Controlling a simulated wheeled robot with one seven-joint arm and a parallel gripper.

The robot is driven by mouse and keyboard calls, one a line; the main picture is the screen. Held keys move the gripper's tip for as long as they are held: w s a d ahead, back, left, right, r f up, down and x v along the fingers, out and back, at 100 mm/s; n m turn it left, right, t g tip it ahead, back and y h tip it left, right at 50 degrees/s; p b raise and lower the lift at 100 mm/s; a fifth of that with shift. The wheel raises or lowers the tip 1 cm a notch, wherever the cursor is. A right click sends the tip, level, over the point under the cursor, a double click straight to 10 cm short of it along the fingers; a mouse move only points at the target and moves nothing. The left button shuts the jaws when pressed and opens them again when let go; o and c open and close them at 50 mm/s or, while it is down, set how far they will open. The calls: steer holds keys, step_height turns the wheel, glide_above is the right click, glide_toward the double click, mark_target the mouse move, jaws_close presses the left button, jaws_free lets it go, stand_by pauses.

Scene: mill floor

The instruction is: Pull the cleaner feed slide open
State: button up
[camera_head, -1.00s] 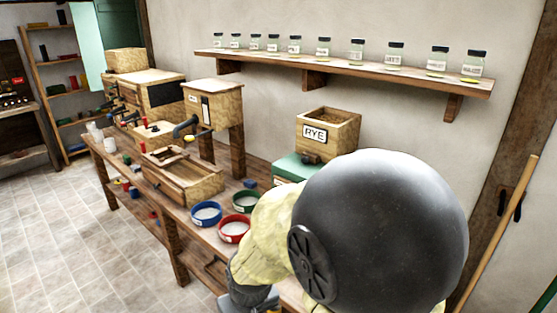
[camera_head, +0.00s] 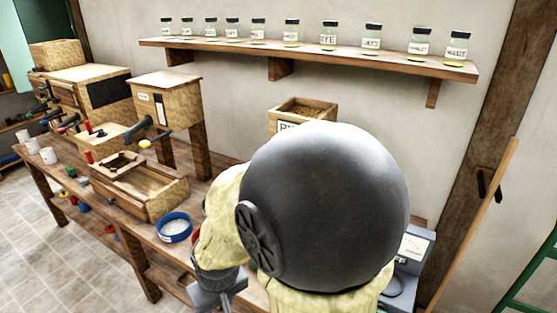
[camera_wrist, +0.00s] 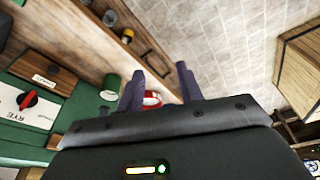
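I cannot tell for sure which part is the cleaner feed slide. A wooden hopper box (camera_head: 165,105) on posts, with a small label and a dark spout, stands at the back of the bench in the head view. A green machine (camera_wrist: 112,52) shows at the left of the wrist view, with a labelled wooden part (camera_wrist: 46,72) and a red knob (camera_wrist: 27,101) beside the word RYE. My gripper (camera_wrist: 160,78) is open and empty, with a red bowl (camera_wrist: 152,99) beyond its fingers. In the head view my arm hides most of the green machine's place.
The bench (camera_head: 142,232) carries a wooden sieve tray (camera_head: 150,185) and a blue bowl (camera_head: 174,227). A wooden RYE bin (camera_head: 300,108) stands partly behind my arm. A jar shelf (camera_head: 300,57) runs along the wall. A grey scale (camera_head: 408,262) is at the right. Tiled floor lies in front.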

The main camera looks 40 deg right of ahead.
steer(key=shift+o, duration=1.3)
steer(key=shift+w, duration=0.15)
steer(key=w+d+r+m+t+h+b, duration=0.1)
steer(key=w+d+m+t, duration=0.15)
steer(key=w, duration=0.65)
steer(key=w+d+r+m+t+h, duration=0.15)
steer(key=w+t, duration=0.25)
steer(key=w, duration=0.6)
steer(key=w+d+r+m+g+h, duration=0.1)
steer(key=d+m+h, duration=0.3)
steer(key=d+h, duration=0.3)
steer(key=w+d+r+m+g+h+b, duration=0.1)
steer(key=d+m+h, duration=0.4)
steer(key=d, duration=0.6)
steer(key=shift+w+r+h, duration=0.6)
steer(key=shift+r+h, duration=0.2)
steer(key=shift+h, duration=0.25)
steer(key=shift+d, duration=0.25)
